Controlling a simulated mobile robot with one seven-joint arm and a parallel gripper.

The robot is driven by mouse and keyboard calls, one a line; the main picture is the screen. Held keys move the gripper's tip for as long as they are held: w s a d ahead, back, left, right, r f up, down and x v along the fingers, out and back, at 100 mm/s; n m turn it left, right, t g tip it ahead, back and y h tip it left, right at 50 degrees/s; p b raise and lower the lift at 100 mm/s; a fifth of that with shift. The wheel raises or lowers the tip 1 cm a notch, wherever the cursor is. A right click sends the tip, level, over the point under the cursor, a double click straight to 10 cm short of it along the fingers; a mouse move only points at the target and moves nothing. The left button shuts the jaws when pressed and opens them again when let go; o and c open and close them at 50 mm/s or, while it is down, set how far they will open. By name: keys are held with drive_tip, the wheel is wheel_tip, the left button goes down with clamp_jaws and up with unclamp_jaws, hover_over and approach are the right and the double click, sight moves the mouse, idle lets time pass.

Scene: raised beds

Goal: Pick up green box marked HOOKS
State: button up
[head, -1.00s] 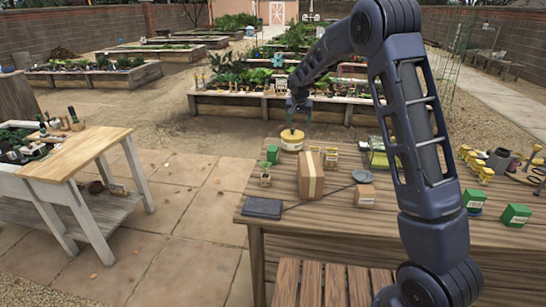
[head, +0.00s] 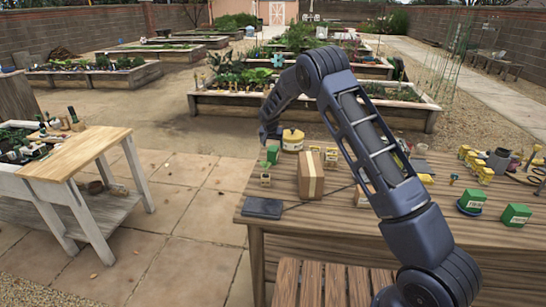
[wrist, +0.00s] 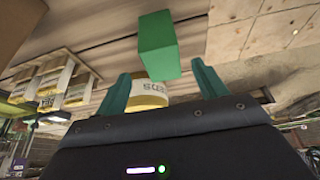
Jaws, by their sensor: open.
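A small green box (head: 272,153) stands at the far left of the wooden table, beside a round yellow tin (head: 292,140). My gripper (head: 267,136) is just above and behind this box. In the wrist view the green box (wrist: 158,45) lies beyond the fingertips, roughly in line with the gap. The open, empty teal fingers of my gripper (wrist: 161,78) show there, with the labelled yellow tin (wrist: 148,95) partly hidden behind them. No HOOKS marking is readable.
A brown carton (head: 310,176) stands right of the near green box, with a dark flat slab (head: 262,208) in front. Small yellow-labelled containers (head: 331,157) are close by. Tools and yellow items crowd the table's right end. Paving lies left of the table.

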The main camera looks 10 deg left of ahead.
sight(273, 149)
drive_tip(key=shift+x, duration=3.2)
drive_tip(key=shift+a, duration=0.15)
drive_tip(key=c, duration=1.1)
drive_tip(key=shift+r, duration=0.15)
